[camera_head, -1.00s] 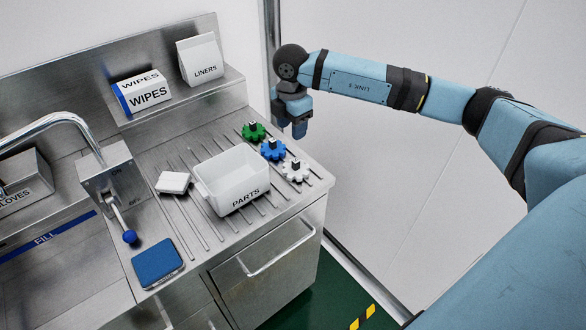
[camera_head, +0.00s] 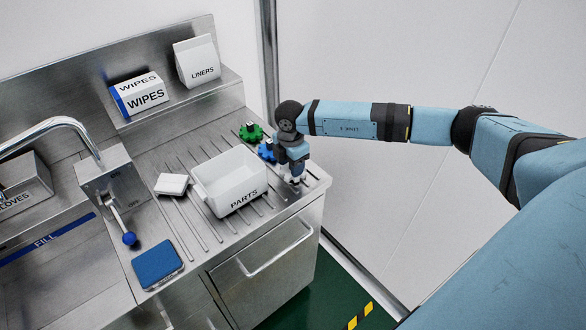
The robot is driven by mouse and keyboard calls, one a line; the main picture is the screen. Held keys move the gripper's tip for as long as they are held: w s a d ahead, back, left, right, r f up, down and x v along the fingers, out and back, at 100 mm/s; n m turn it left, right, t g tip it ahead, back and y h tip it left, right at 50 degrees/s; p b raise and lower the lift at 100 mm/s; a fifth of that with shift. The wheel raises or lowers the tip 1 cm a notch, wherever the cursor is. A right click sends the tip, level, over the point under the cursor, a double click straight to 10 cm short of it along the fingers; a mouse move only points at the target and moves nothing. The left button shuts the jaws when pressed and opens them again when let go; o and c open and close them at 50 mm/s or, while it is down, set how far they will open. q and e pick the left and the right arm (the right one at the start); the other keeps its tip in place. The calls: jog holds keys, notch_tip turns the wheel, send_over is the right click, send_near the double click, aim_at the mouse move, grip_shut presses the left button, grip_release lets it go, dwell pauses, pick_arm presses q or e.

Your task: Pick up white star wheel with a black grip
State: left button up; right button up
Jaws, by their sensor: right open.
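The white star wheel (camera_head: 287,178) lies on the ribbed steel drainboard, to the right of the white PARTS bin. It is mostly hidden behind my right gripper (camera_head: 296,177), and its black grip cannot be made out. My right gripper points down directly over the wheel and is open. Whether its fingers are on both sides of the grip cannot be seen. A green star wheel (camera_head: 251,132) and a blue star wheel (camera_head: 267,150), partly covered by my gripper, lie behind it in a row. My left gripper is not in view.
The white PARTS bin (camera_head: 230,180) stands close left of my right gripper. A white block (camera_head: 172,184), a blue pad (camera_head: 157,262) and a tap with a blue-knobbed lever (camera_head: 129,238) are farther left. WIPES (camera_head: 141,94) and LINERS (camera_head: 198,62) packs stand on the back shelf.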

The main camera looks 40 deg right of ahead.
grip_shut()
jog(key=shift+r, duration=0.1)
